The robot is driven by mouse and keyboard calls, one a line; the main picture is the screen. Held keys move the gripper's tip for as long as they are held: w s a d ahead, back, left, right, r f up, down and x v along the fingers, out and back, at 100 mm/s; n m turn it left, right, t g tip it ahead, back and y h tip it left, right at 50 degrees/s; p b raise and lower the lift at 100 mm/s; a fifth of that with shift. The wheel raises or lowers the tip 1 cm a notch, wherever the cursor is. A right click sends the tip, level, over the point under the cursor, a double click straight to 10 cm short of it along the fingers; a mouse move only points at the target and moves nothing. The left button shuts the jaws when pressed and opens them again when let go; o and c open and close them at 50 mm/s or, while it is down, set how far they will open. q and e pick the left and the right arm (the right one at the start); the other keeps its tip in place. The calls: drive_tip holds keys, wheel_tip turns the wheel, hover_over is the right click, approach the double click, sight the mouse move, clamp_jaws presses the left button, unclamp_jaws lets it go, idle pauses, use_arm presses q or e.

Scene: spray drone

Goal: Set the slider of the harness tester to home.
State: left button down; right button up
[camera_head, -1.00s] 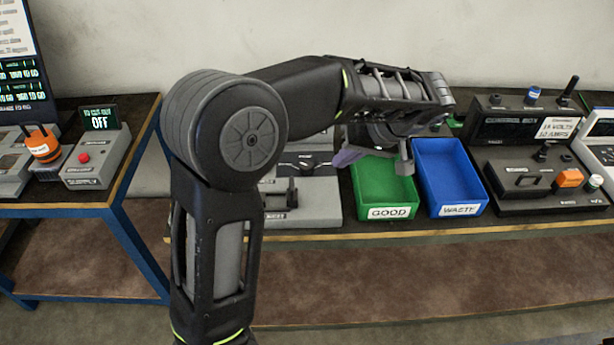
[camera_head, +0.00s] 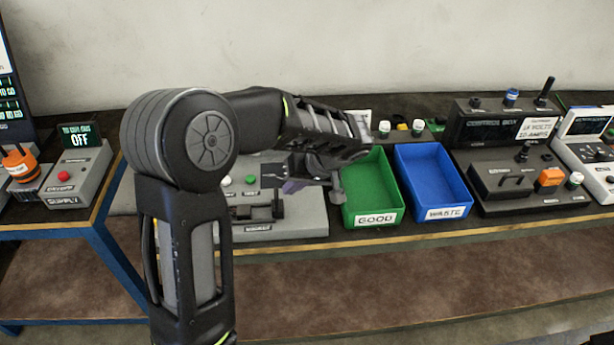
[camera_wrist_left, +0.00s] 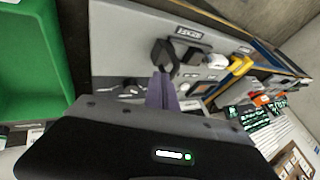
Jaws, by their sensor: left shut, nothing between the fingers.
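The harness tester (camera_head: 300,222) is a grey panel on the bench, partly hidden behind my left arm in the head view. It also shows in the wrist view (camera_wrist_left: 120,35). A black upright handle, seemingly its slider (camera_head: 279,205), stands near the front. In the wrist view a black block (camera_wrist_left: 163,52) stands by a label just beyond my fingertips. My left gripper (camera_head: 292,187) is shut and empty above the tester, its purple fingers (camera_wrist_left: 162,88) pointing toward the block. I cannot tell whether they touch it. My right gripper is not in view.
A green GOOD bin (camera_head: 376,218) stands right beside the tester, with a blue WASTE bin (camera_head: 445,212) next to it. A dark control box (camera_head: 485,130) is farther right. A supply box (camera_head: 75,185) reading OFF sits on the left table.

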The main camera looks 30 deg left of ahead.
use_arm(q)
drive_tip(key=shift+s+a+f, duration=0.1)
drive_tip(key=shift+s+a, duration=0.15)
drive_tip(key=shift+a, duration=0.1)
drive_tip(key=shift+a, duration=0.1)
drive_tip(key=shift+s+a+f+b, duration=0.15)
drive_tip(key=shift+s+a+b, duration=0.15)
drive_tip(key=shift+b, duration=0.15)
drive_tip(key=s+a+b, duration=0.1)
drive_tip(key=a, duration=0.1)
drive_tip(key=s+a+b, duration=0.2)
drive_tip(key=shift+s+a, duration=0.2)
